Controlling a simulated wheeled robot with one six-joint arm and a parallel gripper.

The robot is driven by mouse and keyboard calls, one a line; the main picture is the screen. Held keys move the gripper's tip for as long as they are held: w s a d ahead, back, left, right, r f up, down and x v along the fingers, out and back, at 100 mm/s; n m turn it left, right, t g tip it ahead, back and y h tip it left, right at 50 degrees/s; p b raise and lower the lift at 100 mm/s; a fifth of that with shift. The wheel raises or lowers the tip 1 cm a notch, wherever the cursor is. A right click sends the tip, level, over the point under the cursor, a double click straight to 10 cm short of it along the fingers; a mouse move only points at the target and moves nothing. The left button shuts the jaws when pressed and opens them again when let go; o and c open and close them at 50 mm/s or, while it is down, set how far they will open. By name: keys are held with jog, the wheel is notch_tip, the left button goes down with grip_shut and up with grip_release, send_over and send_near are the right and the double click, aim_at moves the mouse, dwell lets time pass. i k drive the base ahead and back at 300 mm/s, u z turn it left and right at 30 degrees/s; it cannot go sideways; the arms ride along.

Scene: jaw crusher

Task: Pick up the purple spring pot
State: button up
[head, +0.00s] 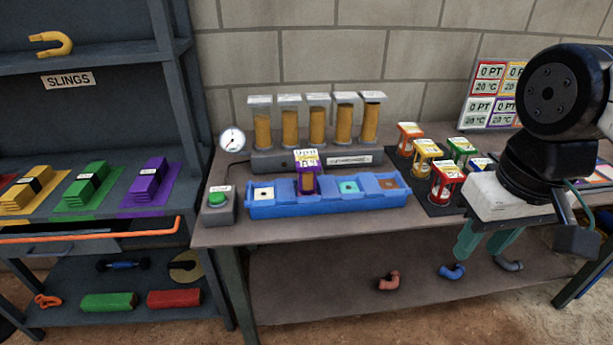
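The purple spring pot (307,181) stands upright in the long blue tray (330,208) on the workbench. It has a purple frame, an amber body and a white-and-purple labelled top. It sits in the second compartment from the left, and its lower end is hidden by the tray wall. My gripper (479,252) hangs at the right, in front of the bench's front edge, well to the right of the pot. Its two teal fingers are apart and nothing shows between them.
Red, orange, green and other pots (447,182) stand on a black mat at the right. Behind the tray is a rack (282,158) of several amber cylinders. A green button box (219,204) is left of the tray. Shelving with slings (85,190) fills the left.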

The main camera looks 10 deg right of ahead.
aim_at(308, 162)
jog(key=z, duration=3.2)
jog(key=k, duration=1.35)
jog(key=u, duration=2.05)
